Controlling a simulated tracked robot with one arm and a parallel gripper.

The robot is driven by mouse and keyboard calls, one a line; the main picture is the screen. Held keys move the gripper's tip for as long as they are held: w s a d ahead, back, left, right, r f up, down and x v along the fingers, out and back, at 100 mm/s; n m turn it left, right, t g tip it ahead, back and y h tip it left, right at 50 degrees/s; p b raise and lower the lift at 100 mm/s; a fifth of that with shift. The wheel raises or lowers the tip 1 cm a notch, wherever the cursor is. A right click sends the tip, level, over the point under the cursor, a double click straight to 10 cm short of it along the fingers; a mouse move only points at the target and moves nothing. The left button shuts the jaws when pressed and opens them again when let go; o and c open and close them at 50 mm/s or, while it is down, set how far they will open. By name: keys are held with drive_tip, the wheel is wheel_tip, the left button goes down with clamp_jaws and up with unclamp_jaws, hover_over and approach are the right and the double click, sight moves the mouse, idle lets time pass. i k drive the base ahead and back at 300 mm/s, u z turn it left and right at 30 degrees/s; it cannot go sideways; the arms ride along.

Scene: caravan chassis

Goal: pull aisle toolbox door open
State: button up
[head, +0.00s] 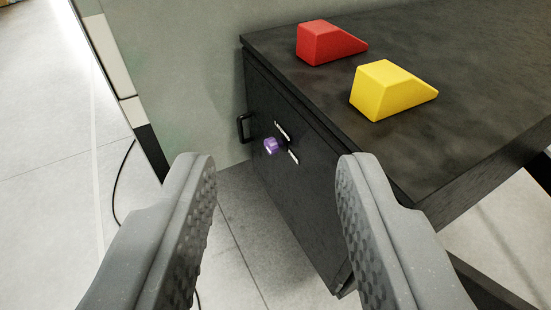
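The toolbox is a black box (440,170) on the right, with its door (295,190) on the face toward the left. The door looks shut. A dark bar handle (243,127) sits near the door's far edge, and a purple knob (271,146) sits right of it beside small white labels. My gripper (275,165) is open and empty, its two grey ridged fingers spread wide in the foreground. The handle and knob show beyond and between the fingertips, apart from them. The right finger hides part of the door's near edge.
A red wedge block (328,43) and a yellow wedge block (390,90) rest on the toolbox top. A pale green wall (190,80) stands behind the handle. A black cable (119,180) runs down at the left.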

sight(298, 179)
drive_tip(key=i, duration=0.85)
drive_tip(key=u, duration=0.55)
drive_tip(key=k, duration=0.8)
drive_tip(key=z, duration=0.25)
drive_tip(key=i, duration=1.05)
drive_tip(key=u, duration=0.05)
